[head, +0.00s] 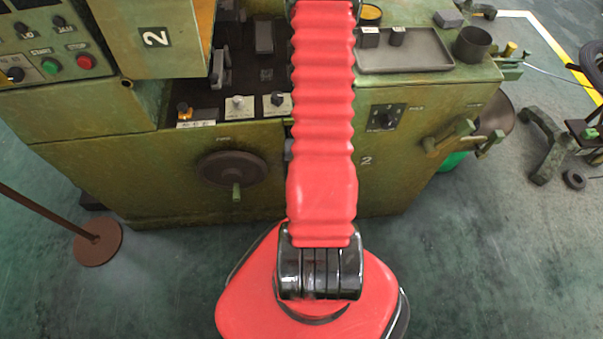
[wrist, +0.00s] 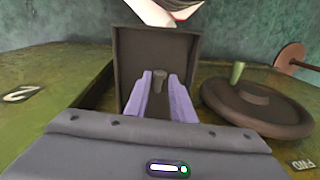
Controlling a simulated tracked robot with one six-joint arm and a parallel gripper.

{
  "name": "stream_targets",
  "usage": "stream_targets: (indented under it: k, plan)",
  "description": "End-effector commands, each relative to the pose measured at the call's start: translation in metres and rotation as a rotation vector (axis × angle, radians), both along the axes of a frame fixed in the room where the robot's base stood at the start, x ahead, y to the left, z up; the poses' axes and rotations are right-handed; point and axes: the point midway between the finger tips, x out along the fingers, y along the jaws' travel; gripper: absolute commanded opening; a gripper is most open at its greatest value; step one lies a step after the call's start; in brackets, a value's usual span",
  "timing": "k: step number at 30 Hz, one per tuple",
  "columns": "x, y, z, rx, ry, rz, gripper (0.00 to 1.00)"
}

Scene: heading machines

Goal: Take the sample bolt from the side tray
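In the wrist view a dark brown open tray (wrist: 122,60) juts from the green machine front. A small grey bolt (wrist: 160,76) shows inside it, apparently standing up, its lower part hard to make out. My gripper (wrist: 160,84) is over the tray with its two purple fingers apart, one on each side of the bolt. Gaps show between bolt and fingers, so it looks open and empty. How far the fingertips are from the bolt in depth cannot be told. In the head view my red arm hides this tray, the bolt and my gripper.
A dark handwheel (wrist: 262,105) with a green handle stands close right of the tray; it also shows in the head view (head: 234,168). A grey tray (head: 405,62) and dark cup (head: 472,44) sit on the machine top. A brown post base (head: 97,242) stands left.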

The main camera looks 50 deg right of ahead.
Motion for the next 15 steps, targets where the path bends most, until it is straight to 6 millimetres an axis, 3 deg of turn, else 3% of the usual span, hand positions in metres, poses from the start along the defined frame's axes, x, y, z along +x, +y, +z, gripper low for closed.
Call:
stream_targets:
  k: [6, 15]
  plan:
    - [0.001, 0.001, -0.014, 0.001, -0.001, -0.001, 0.22]
    - [0.002, 0.001, -0.02, 0.0, 0.0, 0.001, 0.22]
